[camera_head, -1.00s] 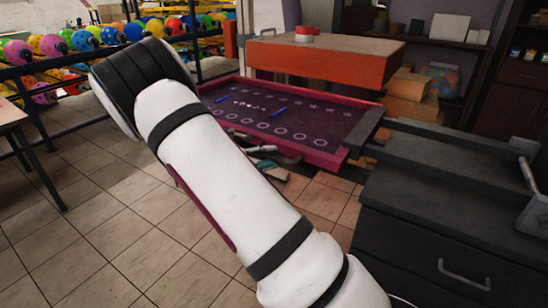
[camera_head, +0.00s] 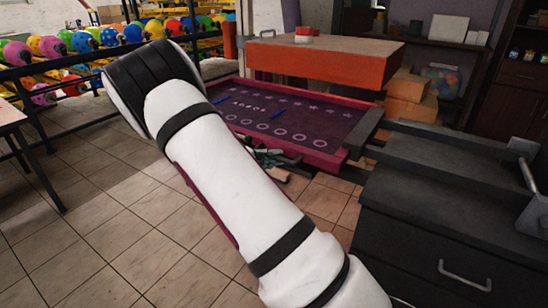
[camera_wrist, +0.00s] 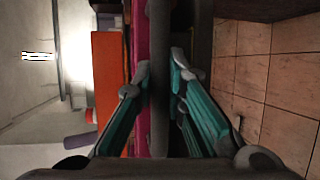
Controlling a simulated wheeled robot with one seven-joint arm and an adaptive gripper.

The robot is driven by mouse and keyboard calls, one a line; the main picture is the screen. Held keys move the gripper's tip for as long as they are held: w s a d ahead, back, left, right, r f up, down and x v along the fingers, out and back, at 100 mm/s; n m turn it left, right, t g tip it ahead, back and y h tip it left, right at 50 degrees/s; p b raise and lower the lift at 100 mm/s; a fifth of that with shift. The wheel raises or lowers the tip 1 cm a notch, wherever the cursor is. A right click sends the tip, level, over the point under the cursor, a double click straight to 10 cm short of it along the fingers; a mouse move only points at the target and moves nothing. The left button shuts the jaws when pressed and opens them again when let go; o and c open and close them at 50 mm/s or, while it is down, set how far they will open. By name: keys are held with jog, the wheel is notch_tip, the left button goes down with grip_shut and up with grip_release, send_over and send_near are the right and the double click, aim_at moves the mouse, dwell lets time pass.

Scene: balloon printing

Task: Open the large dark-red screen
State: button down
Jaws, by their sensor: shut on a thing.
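The large dark-red screen (camera_head: 300,120) is a flat frame with a purple face, circles and stars. It lies about level, low under an orange-red block in the head view. My gripper (camera_head: 272,160) is at its near edge, partly hidden behind my white arm. In the wrist view, my gripper (camera_wrist: 160,78) has its teal fingers on either side of a dark bar, beside the screen's pink-red edge (camera_wrist: 141,40). It is shut on the screen's near edge. The exact contact is hard to see.
The orange-red block (camera_head: 325,62) hangs just above the screen's back part. A dark cabinet (camera_head: 430,235) with a grey arm stands at the right. A rack of balloons (camera_head: 60,55) is at the back left, and a table (camera_head: 12,115) at the left edge. Tiled floor is clear in front.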

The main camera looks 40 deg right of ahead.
jog(key=s+d+r+m+t+y+p, duration=0.15)
jog(key=s+r+p, duration=0.4)
jog(key=r, duration=1.05)
jog(key=s+d+r+m+p, duration=0.1)
jog(key=s+r+m+p, duration=0.1)
jog(key=r+p, duration=1.05)
jog(key=s+d+r+m+t+y+p, duration=0.1)
jog(key=s+d+r+m+p, duration=0.1)
jog(key=s+r, duration=0.7)
jog(key=s+d+r+m+t+y+p, duration=0.1)
jog(key=s+d+r+p, duration=0.4)
jog(key=r, duration=1.2)
jog(key=shift+s+r+m+t+p, duration=0.4)
jog(key=shift+s+p, duration=0.55)
jog(key=shift+s, duration=1.35)
jog(key=c, duration=1.6)
grip_release()
jog(key=shift+a, duration=0.15)
